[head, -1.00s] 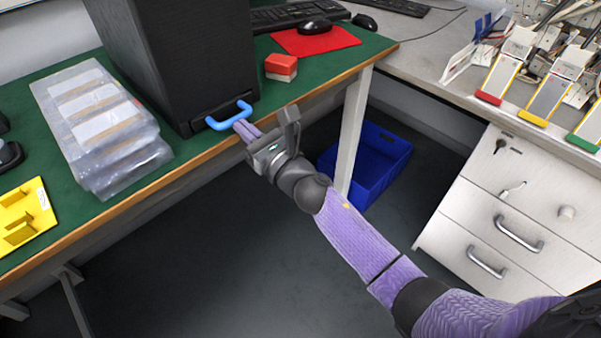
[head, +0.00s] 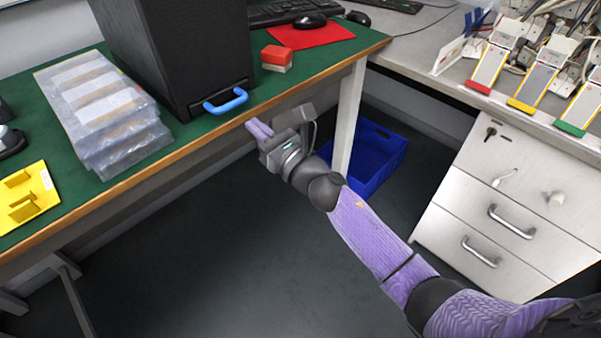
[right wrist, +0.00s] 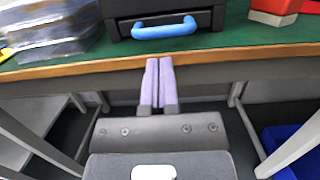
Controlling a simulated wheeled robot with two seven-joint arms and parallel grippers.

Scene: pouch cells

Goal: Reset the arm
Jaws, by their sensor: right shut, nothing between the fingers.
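My right gripper (head: 259,130) is shut and empty, just off the front edge of the green table (head: 185,150). In the right wrist view its two pale purple fingers (right wrist: 157,85) lie together, pointing at the table's wooden edge (right wrist: 90,66). The black box (head: 185,50) stands on the table with its blue handle (head: 226,101) facing me. The handle also shows in the right wrist view (right wrist: 164,29), beyond the fingertips and apart from them. My left gripper is in neither view.
Clear bags of pouch cells (head: 105,115) and a yellow fixture (head: 25,197) lie on the table's left. A red and white block (head: 276,58) sits right of the box. A blue bin (head: 372,160) is on the floor by the table leg (head: 347,120). White drawers (head: 510,215) stand right.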

